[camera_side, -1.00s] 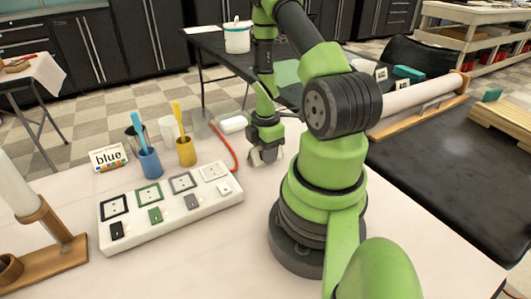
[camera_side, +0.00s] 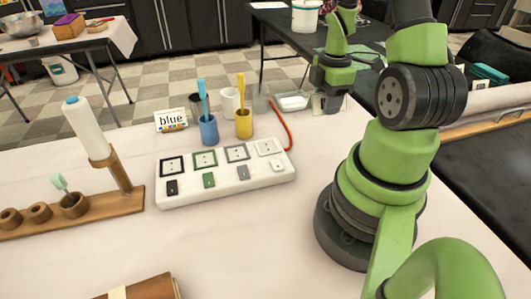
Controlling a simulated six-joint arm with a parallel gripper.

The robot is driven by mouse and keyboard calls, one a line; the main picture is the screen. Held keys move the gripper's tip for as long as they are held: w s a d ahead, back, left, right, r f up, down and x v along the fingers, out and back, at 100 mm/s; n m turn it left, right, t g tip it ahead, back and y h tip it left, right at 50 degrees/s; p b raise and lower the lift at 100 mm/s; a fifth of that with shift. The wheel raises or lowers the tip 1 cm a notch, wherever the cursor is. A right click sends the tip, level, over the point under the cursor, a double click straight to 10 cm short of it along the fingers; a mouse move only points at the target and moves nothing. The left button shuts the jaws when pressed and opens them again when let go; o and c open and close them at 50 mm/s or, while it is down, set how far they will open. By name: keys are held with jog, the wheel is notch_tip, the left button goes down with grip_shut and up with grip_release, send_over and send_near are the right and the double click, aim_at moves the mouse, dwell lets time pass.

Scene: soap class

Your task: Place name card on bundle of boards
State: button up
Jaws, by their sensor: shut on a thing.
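My gripper (camera_side: 328,104) points down near the table's far edge, right of the red cord and beside a clear tray. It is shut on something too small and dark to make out. A brown, flat thing with a pale band (camera_side: 135,289) is cut off by the bottom edge; I cannot tell whether it is the bundle of boards.
A white switch panel (camera_side: 225,181) lies mid-table. Behind it stand a blue cup (camera_side: 208,131) and a yellow cup (camera_side: 244,124) with brushes. The front middle of the table is clear.

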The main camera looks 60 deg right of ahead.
jog(key=r, duration=1)
jog(key=shift+w+a+r, duration=0.1)
jog(key=shift+w+r, duration=0.25)
jog(key=shift+r, duration=0.05)
jog(key=w+a+n, duration=0.5)
jog(key=w+a, duration=0.5)
jog(key=a, duration=0.2)
jog(key=w+a+n, duration=0.5)
jog(key=w+a, duration=0.4)
jog(key=a, duration=0.3)
jog(key=s+a+n, duration=0.2)
jog(key=s+a, duration=0.1)
jog(key=a, duration=0.6)
jog(key=s+a+n, duration=0.3)
jog(key=s+a, duration=0.1)
jog(key=a, duration=0.6)
jog(key=s+a+n, duration=0.2)
jog(key=s+a, duration=0.1)
jog(key=a, duration=0.7)
jog(key=shift+s+f+n, duration=0.15)
jog(key=shift+s+n, duration=0.25)
jog(key=f, duration=1)
jog(key=shift+s+a+f, duration=0.2)
jog(key=shift+s+f, duration=0.05)
jog(key=shift+f, duration=2.25)
